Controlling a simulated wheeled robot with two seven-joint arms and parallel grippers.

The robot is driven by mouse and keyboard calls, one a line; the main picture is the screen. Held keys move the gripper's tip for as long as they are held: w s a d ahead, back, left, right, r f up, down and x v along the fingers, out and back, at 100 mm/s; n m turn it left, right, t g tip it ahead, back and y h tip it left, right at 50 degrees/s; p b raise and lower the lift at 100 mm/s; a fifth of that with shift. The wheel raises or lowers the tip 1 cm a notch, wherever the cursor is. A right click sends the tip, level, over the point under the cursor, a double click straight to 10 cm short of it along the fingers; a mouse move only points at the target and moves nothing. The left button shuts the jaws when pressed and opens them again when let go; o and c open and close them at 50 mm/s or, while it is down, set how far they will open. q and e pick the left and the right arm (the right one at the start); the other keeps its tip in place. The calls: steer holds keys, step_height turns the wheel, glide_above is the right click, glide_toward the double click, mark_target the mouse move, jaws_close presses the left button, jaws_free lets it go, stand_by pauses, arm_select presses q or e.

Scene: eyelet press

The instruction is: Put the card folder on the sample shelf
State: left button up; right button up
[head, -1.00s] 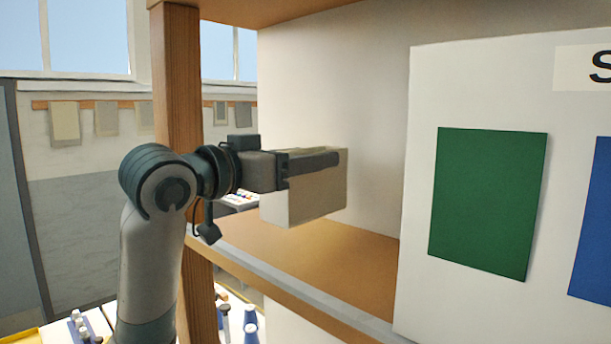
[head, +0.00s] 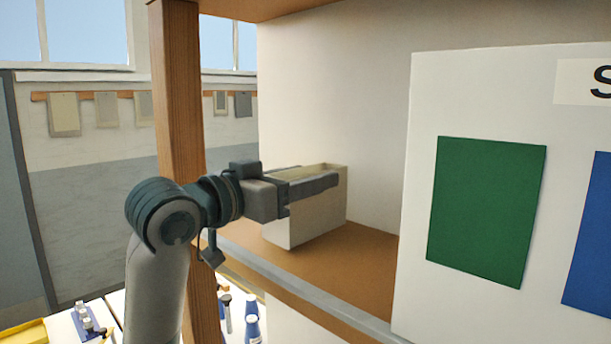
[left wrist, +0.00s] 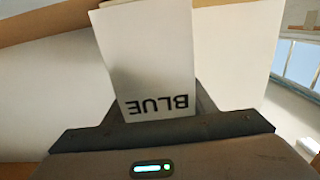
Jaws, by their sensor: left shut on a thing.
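The card folder (head: 318,212) is a pale, box-like holder with an open top, upright inside the sample shelf (head: 372,262). My left gripper (head: 312,183) is shut on its upper part, coming from the left. The folder's lower edge is at or just above the wooden shelf board; I cannot tell whether it touches. In the left wrist view the folder (left wrist: 150,60) is between the fingers, and the word BLUE on it reads upside down. My right gripper is not in view.
A wooden post (head: 178,110) stands close behind my left arm. A grey rail (head: 290,288) runs along the shelf's front edge. A white panel (head: 420,190) with green (head: 487,210) and blue (head: 592,235) sheets stands at right. Bare board lies right of the folder.

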arm_select(q)
steer(key=shift+f, duration=0.1)
steer(key=o, duration=1.1)
steer(key=shift+o, duration=1.1)
steer(key=shift+s+a+b, duration=0.3)
steer(key=shift+a+b, duration=0.05)
steer(key=b+v, duration=0.4)
steer(key=v, duration=0.6)
steer(key=shift+b, duration=0.3)
steer(key=shift+s+a, duration=0.35)
steer(key=shift+s, duration=0.05)
